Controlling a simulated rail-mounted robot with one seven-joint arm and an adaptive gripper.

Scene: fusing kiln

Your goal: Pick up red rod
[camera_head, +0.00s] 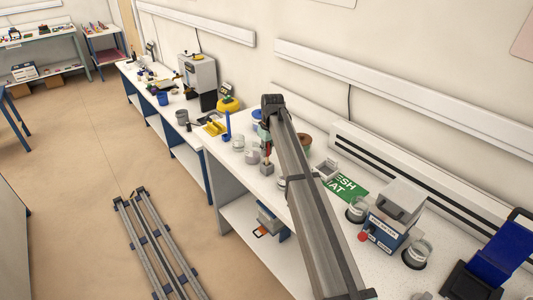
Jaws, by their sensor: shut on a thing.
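My gripper (265,143) is small in view, below the raised end of my arm over the white bench. It is shut on a thin red piece that looks like the red rod (268,156). The rod points down toward a small grey block (267,169) on the bench top. I cannot tell whether the rod's lower end touches the block or stands in it. My arm hides part of the bench behind and to the right of the gripper.
Glass jars (238,143) and a blue upright piece (227,124) stand left of my gripper. A brown round pot (304,142), a green mat (345,188) and a grey-topped box (393,214) are to the right. The aisle floor (80,150) is clear at left.

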